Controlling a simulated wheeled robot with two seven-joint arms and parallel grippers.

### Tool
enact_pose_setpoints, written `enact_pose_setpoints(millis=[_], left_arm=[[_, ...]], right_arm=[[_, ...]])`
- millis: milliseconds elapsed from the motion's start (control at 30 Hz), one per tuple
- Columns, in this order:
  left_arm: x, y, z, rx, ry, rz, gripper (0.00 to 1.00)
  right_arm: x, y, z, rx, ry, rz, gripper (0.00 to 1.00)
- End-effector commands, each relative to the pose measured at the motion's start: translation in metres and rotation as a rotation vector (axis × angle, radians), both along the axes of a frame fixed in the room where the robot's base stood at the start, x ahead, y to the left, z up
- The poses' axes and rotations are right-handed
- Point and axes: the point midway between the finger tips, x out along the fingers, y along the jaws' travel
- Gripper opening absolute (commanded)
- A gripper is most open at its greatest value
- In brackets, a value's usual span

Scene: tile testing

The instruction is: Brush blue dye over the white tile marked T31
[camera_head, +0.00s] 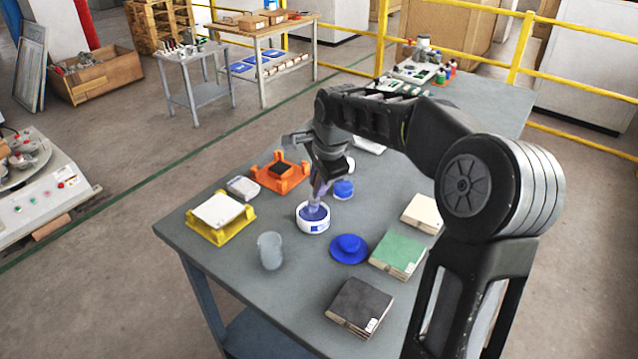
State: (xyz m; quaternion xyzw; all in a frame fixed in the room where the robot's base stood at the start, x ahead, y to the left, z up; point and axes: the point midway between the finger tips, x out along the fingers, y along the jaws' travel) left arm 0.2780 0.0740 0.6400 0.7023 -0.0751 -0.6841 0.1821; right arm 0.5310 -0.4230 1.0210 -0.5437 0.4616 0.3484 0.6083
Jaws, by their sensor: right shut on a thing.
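A white tile (217,210) lies on a yellow stand (222,237) at the left of the grey table; no marking on it is legible. My right gripper (321,180) is shut on a brush (314,208), pointing down. The brush's lower end is in a small white bowl (313,228) with blue dye inside, so its tip is hidden. The bowl stands right of the yellow stand, with table between them. My left gripper is not in view.
An orange stand (283,182) with a dark tile and a small pale dish (243,187) are behind. A clear cup (270,250), blue round lid (348,248) and green (398,253), black (358,307) and cream (423,212) tile stacks stand nearby. The front left table is clear.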

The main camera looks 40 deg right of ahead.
Motion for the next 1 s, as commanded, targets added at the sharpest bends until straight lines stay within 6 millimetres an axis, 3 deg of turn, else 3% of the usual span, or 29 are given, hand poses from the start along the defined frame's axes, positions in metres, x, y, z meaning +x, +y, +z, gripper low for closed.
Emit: enact_pose_setpoints(millis=[533, 1000], left_arm=[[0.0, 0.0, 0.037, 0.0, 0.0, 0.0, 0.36], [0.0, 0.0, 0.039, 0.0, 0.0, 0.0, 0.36]], right_arm=[[0.001, 0.0, 0.053, -0.001, -0.003, 0.0, 0.0], [0.001, 0.0, 0.057, -0.001, -0.003, 0.0, 0.0]])
